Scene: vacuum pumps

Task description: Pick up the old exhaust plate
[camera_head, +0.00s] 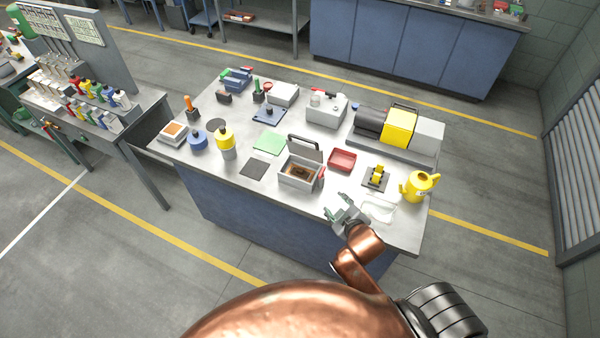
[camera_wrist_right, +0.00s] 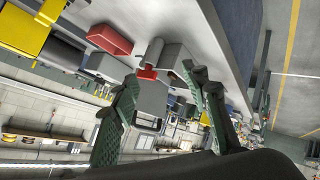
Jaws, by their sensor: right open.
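No part is clearly recognisable as the old exhaust plate. A grey open box (camera_head: 297,181) with a raised lid (camera_head: 305,148) stands near the table's front edge, with a brown, oily-looking part (camera_head: 301,171) inside. My right gripper (camera_head: 343,207) is open and appears empty, at the front edge to the right of the box. In the right wrist view, the fingers of this gripper (camera_wrist_right: 165,100) stand apart, with a grey body and a red knob (camera_wrist_right: 148,73) seen between them. My left gripper is out of view.
A red tray (camera_head: 342,160), a black stand with a yellow part (camera_head: 376,178), a clear white item (camera_head: 379,211) and a yellow oil can (camera_head: 419,187) surround the gripper. A pump with a yellow section (camera_head: 400,127) is behind. Bottles and small tools crowd the left side.

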